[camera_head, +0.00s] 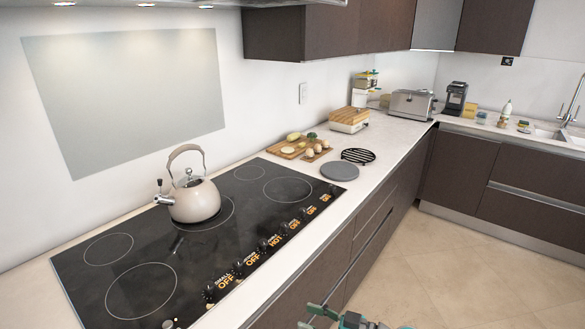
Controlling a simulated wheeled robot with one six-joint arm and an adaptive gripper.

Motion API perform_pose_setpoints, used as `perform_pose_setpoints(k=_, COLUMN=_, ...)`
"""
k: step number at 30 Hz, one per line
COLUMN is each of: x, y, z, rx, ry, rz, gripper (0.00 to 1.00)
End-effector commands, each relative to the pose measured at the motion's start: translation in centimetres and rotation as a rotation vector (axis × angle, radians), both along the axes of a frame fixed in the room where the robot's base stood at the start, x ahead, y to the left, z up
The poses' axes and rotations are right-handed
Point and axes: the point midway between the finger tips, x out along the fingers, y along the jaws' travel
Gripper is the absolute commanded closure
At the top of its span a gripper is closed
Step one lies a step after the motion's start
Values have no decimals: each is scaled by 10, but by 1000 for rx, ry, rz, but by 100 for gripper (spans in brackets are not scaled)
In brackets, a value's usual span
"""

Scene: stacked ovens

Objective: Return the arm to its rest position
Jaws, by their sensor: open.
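My gripper (335,317) shows only in part at the bottom edge, right of the middle, as teal and dark pieces. It is open, and nothing is seen in it. It is in front of the dark drawer fronts (318,262), over the floor side of the counter, apart from the stove. The rest of my arm is out of the picture.
A black cooktop (140,255) with a row of knobs carries a beige kettle (196,198). A grey disc (340,170), a black trivet (358,155), food boards (290,152) and a toaster (411,104) stand further along the counter. The tiled floor (450,270) at right is clear.

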Motion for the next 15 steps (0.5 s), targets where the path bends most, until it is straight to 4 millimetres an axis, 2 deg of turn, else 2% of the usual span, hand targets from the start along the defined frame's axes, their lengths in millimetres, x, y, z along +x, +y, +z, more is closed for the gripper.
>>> perform_pose_setpoints(k=8, x=-37, y=-4, z=-64, rx=-47, ry=152, rz=-173, gripper=47)
perform_pose_setpoints(k=15, x=-98, y=-22, z=-130, rx=-109, ry=306, rz=-418, gripper=47)
